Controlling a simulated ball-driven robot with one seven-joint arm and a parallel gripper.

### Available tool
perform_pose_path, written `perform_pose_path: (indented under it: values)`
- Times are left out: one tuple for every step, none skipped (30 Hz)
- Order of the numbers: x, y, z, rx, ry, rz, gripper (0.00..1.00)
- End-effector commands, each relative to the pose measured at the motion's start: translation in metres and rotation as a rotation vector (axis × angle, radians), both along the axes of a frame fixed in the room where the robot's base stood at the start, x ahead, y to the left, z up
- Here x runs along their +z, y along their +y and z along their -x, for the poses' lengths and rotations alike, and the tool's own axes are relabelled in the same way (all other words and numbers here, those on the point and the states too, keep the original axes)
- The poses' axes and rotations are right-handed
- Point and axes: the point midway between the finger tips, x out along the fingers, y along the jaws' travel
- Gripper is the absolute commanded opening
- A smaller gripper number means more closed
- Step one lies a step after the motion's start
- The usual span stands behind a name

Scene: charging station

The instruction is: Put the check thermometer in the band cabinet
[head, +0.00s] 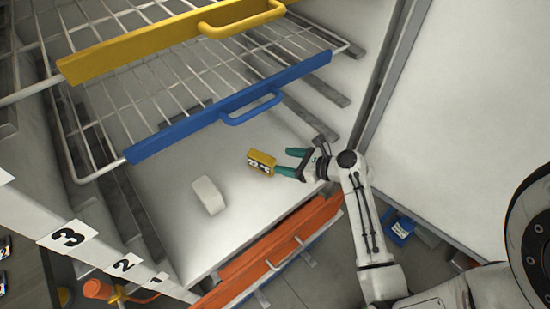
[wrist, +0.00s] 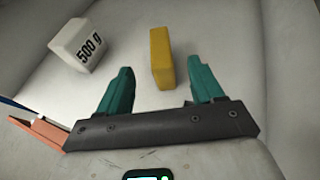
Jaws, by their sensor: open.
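A small yellow box with a black-and-white display face (head: 261,162), which looks like the check thermometer, stands on the pale floor of the band cabinet, below the blue-fronted shelf. In the wrist view the yellow box (wrist: 161,58) is straight ahead, with its near end between the fingertips. My gripper (head: 284,161), with teal fingers, is open and low inside the cabinet, just right of the box. In the wrist view a gap shows between each finger of the gripper (wrist: 160,78) and the box. The cabinet floor (head: 180,235) is otherwise mostly bare.
A white block (head: 208,195) marked 500 g (wrist: 83,45) lies left of the yellow box. Wire shelves with yellow (head: 170,42) and blue (head: 230,106) fronts jut out above. An orange front (head: 265,255) is at the lower edge. The cabinet door (head: 455,130) stands at right.

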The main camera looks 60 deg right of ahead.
Motion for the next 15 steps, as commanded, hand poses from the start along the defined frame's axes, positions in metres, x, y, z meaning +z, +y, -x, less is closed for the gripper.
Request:
perform_pose_path:
  values:
    - [0.002, -0.001, 0.006, -0.001, 0.0, -0.001, 0.67]
    - [0.003, -0.001, 0.008, -0.001, 0.0, -0.001, 0.67]
    - [0.004, -0.001, 0.011, 0.0, 0.0, 0.0, 0.67]
    - [0.005, -0.001, 0.012, 0.002, 0.0, 0.002, 0.67]
    - [0.005, 0.001, 0.013, 0.008, 0.002, 0.009, 0.67]
    - [0.005, 0.004, 0.014, 0.027, 0.01, 0.029, 0.67]
    - [0.004, 0.009, 0.015, 0.051, 0.019, 0.054, 0.67]
    - [0.002, 0.015, 0.015, 0.082, 0.029, 0.089, 0.67]
    - [-0.001, 0.026, 0.016, 0.141, 0.048, 0.152, 0.67]
    - [-0.003, 0.036, 0.017, 0.196, 0.066, 0.212, 0.67]
    - [-0.006, 0.046, 0.019, 0.261, 0.083, 0.28, 0.67]
    - [-0.01, 0.062, 0.023, 0.361, 0.107, 0.383, 0.67]
    - [-0.013, 0.073, 0.026, 0.444, 0.124, 0.466, 0.67]
    - [-0.016, 0.085, 0.031, 0.533, 0.14, 0.552, 0.67]
    - [-0.02, 0.099, 0.038, 0.655, 0.156, 0.668, 0.67]
